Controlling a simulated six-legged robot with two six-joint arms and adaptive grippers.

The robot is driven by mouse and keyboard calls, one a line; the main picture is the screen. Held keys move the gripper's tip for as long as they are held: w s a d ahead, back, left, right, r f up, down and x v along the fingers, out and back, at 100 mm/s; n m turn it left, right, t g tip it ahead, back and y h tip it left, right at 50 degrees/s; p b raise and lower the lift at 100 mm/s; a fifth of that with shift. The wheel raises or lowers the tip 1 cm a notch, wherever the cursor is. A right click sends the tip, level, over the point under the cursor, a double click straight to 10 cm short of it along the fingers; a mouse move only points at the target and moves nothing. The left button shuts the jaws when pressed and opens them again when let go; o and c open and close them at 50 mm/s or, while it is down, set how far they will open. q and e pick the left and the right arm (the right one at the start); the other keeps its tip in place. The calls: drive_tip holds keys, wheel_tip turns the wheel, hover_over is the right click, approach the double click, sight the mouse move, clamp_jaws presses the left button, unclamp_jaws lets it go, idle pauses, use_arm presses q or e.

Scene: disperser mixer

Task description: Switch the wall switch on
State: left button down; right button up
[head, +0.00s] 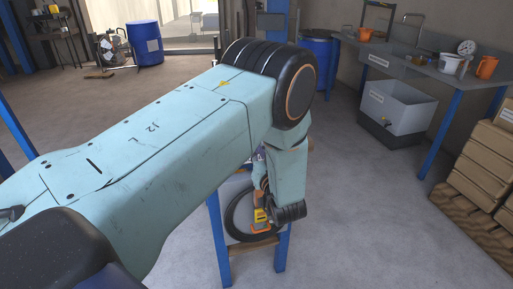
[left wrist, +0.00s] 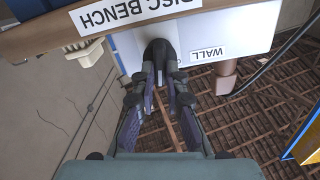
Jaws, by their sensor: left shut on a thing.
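In the left wrist view, the picture is upside down. A white panel (left wrist: 232,28) bears a label reading "WALL" (left wrist: 208,53). A dark, rounded handle (left wrist: 160,48) stands out from this panel, beside the label. I take it to be the wall switch's handle. My left gripper (left wrist: 163,78) is shut on it, with its fingertips close together at its end. Whether the switch is on or off I cannot tell. In the head view my left arm hides much of the middle, and I cannot make out the switch there. My right gripper is in neither view.
A board labelled "DISC BENCH" (left wrist: 135,14) runs close beside the panel. A brown cylinder (left wrist: 227,75) and a dark cable are to its right. In the head view, a blue-legged stand (head: 281,250) is below my arm, and crates (head: 485,165) are at right. Open floor lies between.

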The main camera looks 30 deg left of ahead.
use_arm(q)
drive_tip(key=m, duration=0.3)
drive_tip(key=m+p, duration=0.1)
drive_tip(key=m, duration=0.2)
drive_tip(key=shift+w+d, duration=0.1)
drive_tip(key=shift+w, duration=0.1)
drive_tip(key=shift+m, duration=0.4)
drive_tip(key=c, duration=1.4)
unclamp_jaws()
drive_tip(key=v, duration=0.7)
drive_tip(key=shift+s+d, duration=0.1)
drive_tip(key=shift+s, duration=0.1)
